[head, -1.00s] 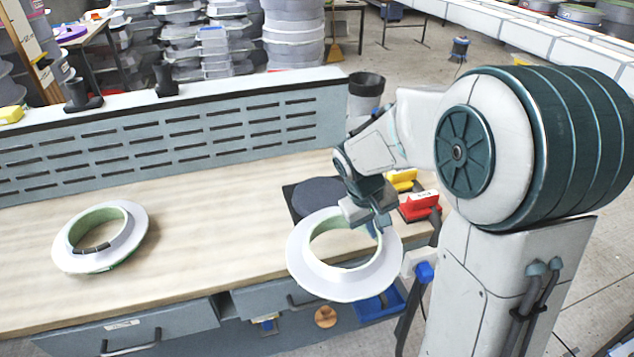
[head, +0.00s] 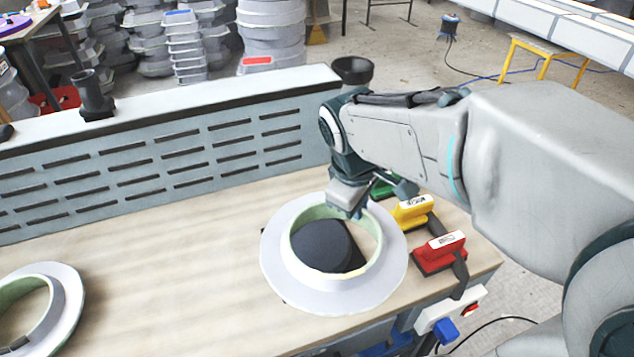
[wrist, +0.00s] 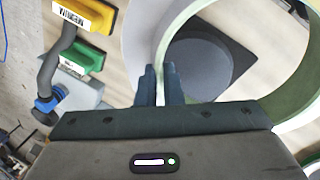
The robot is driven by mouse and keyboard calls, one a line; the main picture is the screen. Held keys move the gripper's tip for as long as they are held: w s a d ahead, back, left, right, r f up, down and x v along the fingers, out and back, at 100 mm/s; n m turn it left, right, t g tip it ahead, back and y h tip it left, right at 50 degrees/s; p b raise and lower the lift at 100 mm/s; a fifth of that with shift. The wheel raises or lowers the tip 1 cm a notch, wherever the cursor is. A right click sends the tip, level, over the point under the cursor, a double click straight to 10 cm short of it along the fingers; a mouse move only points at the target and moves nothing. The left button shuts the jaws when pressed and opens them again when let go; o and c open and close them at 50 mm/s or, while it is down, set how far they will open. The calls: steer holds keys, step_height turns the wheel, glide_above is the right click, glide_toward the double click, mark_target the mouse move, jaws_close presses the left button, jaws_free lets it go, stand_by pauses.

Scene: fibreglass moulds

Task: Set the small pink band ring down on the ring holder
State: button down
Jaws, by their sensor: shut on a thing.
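The pad also shows in the wrist view (wrist: 198,66), off-centre in the opening. I cannot tell the ring's height above it.
A second flanged ring (head: 70,305) lies on the bench at the left. Yellow (head: 413,211), red (head: 440,253) and green (head: 383,188) handled blocks stand close at the right. A slotted panel (head: 180,160) runs along the back. The bench middle is clear.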

steer(key=w+a+f, duration=0.1)
steer(key=w+f, duration=0.1)
steer(key=w, duration=0.1)
steer(key=w+a+f, duration=0.1)
steer(key=w+f, duration=0.1)
steer(key=w, duration=0.1)
steer(key=w+a+f+p, duration=0.1)
steer(key=w+f, duration=0.1)
steer(key=w, duration=0.1)
steer(key=shift+w+a, duration=0.1)
steer(key=shift+w, duration=0.2)
steer(key=shift+f+p, duration=0.3)
steer(key=shift+f, duration=1.75)
steer(key=shift+f, duration=0.1)
steer(key=c, duration=1.6)
jaws_free()
